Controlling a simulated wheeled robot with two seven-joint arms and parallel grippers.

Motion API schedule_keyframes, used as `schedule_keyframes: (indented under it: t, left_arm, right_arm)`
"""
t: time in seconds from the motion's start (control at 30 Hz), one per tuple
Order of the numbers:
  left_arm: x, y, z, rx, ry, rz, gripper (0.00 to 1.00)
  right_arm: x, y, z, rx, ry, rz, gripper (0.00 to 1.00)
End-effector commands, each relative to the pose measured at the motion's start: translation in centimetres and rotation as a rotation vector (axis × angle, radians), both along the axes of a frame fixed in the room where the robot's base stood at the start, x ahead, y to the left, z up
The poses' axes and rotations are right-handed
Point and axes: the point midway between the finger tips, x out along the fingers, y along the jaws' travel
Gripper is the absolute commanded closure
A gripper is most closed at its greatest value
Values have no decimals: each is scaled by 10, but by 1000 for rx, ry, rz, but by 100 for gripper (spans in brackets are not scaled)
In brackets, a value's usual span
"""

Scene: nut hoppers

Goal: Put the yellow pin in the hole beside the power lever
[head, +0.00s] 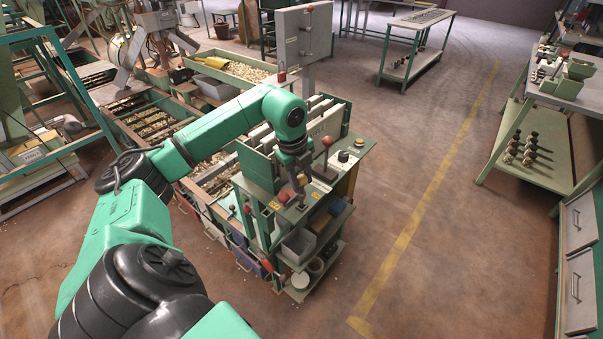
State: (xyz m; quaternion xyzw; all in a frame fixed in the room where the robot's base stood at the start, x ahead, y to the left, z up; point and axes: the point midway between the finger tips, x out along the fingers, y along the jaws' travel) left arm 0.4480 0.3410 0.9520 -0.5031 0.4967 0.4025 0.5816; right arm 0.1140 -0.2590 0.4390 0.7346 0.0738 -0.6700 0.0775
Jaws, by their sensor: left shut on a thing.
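My left gripper (301,186) is low over the near end of the green hopper stand's top (291,213), pointing down. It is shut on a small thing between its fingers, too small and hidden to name. I cannot make out a yellow pin for certain. A tall grey panel (293,40) stands behind the hoppers, with a red-knobbed lever (310,9) on its upper right and a small red-topped part (282,76) low on its left. I cannot make out a hole there. My right gripper is not in view.
A red knob (283,196) is just left of my left gripper, and a red-knobbed lever (327,141) rises behind it. Grey bins (298,245) sit on shelves below. Long trays of nuts (155,122) lie at the left. The floor right of the stand is clear.

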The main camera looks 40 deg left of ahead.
Motion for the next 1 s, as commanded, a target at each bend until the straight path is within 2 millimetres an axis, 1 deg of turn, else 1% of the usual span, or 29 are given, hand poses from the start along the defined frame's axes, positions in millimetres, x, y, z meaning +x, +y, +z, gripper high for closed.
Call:
schedule_keyframes:
  t: [0.03, 1.0]
  left_arm:
    - [0, 0, -4, 0, 0, 0, 100]
    - [0, 0, -42, 0, 0, 0, 100]
  right_arm:
    - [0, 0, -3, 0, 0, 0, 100]
    - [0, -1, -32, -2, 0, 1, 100]
